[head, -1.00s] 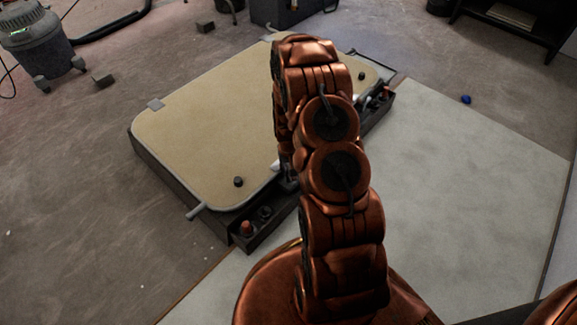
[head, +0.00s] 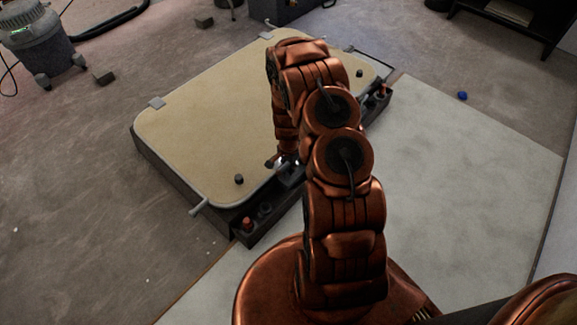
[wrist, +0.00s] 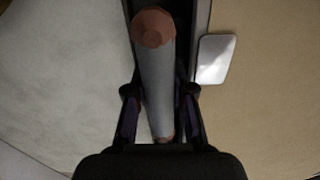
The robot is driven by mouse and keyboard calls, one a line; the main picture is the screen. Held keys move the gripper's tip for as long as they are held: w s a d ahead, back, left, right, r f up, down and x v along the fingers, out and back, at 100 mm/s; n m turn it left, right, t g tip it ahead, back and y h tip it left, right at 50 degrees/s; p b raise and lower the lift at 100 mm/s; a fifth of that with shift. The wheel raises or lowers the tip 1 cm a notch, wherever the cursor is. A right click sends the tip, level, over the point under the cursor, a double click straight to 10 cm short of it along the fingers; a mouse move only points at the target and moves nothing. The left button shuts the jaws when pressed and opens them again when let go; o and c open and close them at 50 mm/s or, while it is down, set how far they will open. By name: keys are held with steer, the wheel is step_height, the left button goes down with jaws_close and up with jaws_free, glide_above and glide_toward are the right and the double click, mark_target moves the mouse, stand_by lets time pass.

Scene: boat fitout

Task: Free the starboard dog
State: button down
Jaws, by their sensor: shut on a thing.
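The hatch lid (head: 215,120) is a beige panel with a pale rim, lying flat in a dark frame (head: 180,185). My gripper (head: 285,165) is at the lid's near right edge, partly behind my arm. In the wrist view its fingers (wrist: 160,105) are shut on a grey round handle (wrist: 157,75) with reddish-brown ends. The handle lies lengthwise along the dark rail beside the lid. I cannot tell from the frames whether it is the starboard dog. A pale metal plate (wrist: 216,58) sits on the lid beside it.
Red-topped fittings stand on the rail at its near end (head: 246,223) and far end (head: 382,90). A grey rod (head: 199,207) sticks out at the near corner. A vacuum (head: 35,45) stands far left.

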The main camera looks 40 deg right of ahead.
steer(key=m, duration=0.3)
steer(key=shift+b, duration=0.35)
steer(key=shift+m, duration=0.5)
steer(key=shift+s+d, duration=0.1)
steer(key=c, duration=1)
jaws_free()
steer(key=shift+c, duration=0.2)
steer(key=shift+r, duration=0.15)
steer(key=shift+r, duration=0.6)
step_height(320, 180, up, 11)
steer(key=shift+f, duration=0.2)
steer(key=shift+r, duration=0.1)
